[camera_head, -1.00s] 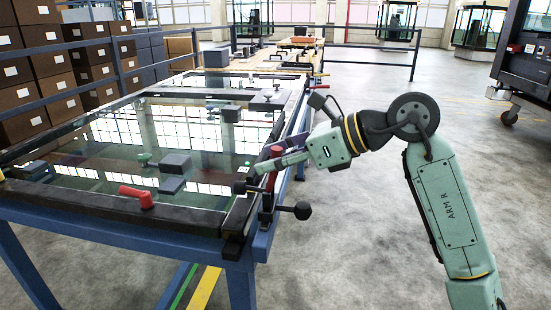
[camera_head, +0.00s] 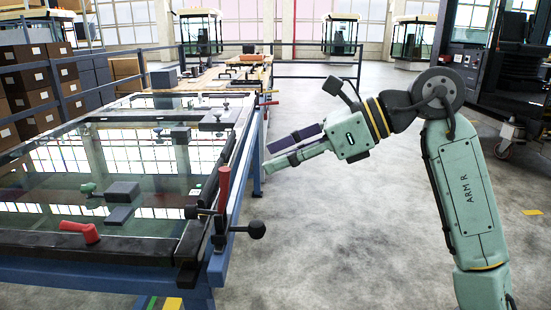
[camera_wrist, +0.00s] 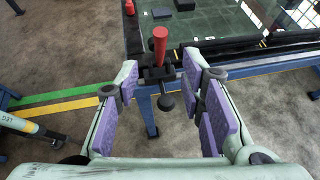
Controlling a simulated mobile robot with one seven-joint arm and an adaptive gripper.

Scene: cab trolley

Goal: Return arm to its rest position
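My arm (camera_head: 466,195) is raised at the right in the head view, bent at the elbow, with the forearm reaching left. My gripper (camera_head: 283,150) is to the right of the glass-topped trolley frame's edge, over open floor. In the wrist view my gripper (camera_wrist: 162,112) has its two purple-padded fingers spread well apart, with nothing between the pads. A toggle clamp with a red upright handle (camera_head: 224,188) sits on the near right corner of the frame. The clamp's red handle also shows in the wrist view (camera_wrist: 160,45), beyond the fingers and apart from them.
The blue-framed trolley (camera_head: 110,258) carries a glass pane (camera_head: 60,178) with dark blocks and a lying red handle (camera_head: 80,231). A wooden bench (camera_head: 200,78) stands behind. Brown boxes (camera_head: 30,80) are at the left. The grey floor (camera_head: 330,240) between trolley and arm is clear.

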